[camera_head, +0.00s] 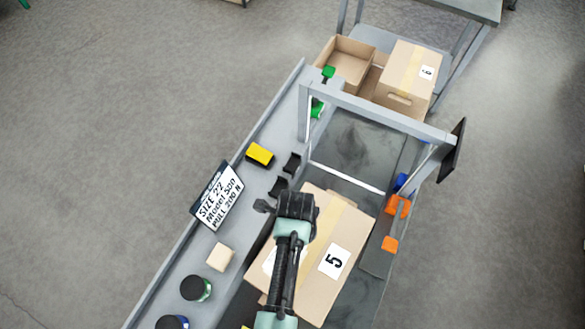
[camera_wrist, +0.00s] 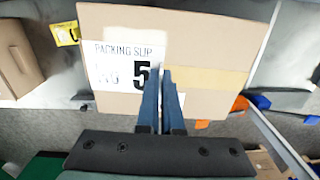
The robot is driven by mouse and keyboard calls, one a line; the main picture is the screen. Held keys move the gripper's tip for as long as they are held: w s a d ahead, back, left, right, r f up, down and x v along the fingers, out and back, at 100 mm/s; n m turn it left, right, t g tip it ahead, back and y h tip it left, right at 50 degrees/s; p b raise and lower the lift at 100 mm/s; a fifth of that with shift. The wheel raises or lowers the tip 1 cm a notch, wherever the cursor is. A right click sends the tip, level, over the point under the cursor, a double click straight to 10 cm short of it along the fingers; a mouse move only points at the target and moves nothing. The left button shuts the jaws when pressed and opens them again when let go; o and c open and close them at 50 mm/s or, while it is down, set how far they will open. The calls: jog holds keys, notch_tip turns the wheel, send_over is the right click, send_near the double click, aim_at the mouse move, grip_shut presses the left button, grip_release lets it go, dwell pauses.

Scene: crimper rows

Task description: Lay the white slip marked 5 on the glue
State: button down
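A white slip (camera_wrist: 112,66) printed PACKING SLIP and marked 5 shows against a brown carton (camera_wrist: 215,22) in the wrist view. In the head view a white panel marked 5 (camera_head: 334,261) lies flat on the carton's top (camera_head: 350,232). A second white patch (camera_head: 268,262) shows left of my arm; I cannot tell whether it is glue or paper. My gripper (camera_wrist: 162,72) has its two blue fingers close together over the slip's right edge. I see nothing clearly between them, and contact cannot be told. My arm hides part of the carton top in the head view.
A metal frame (camera_head: 380,108) spans the conveyor beyond the carton. Another carton marked 6 (camera_head: 402,75) and an open box (camera_head: 347,62) stand behind. A tilted sign (camera_head: 217,197), a yellow block (camera_head: 260,154) and a beige block (camera_head: 220,257) sit along the left ledge. Orange pieces (camera_head: 390,245) lie right.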

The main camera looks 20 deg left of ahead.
jog(key=shift+a, duration=0.1)
jog(key=shift+f, duration=0.2)
jog(key=shift+f+b, duration=0.65)
jog(key=shift+f, duration=0.25)
jog(key=shift+f+b, duration=2)
jog(key=shift+f, duration=0.85)
jog(key=c, duration=1)
grip_release()
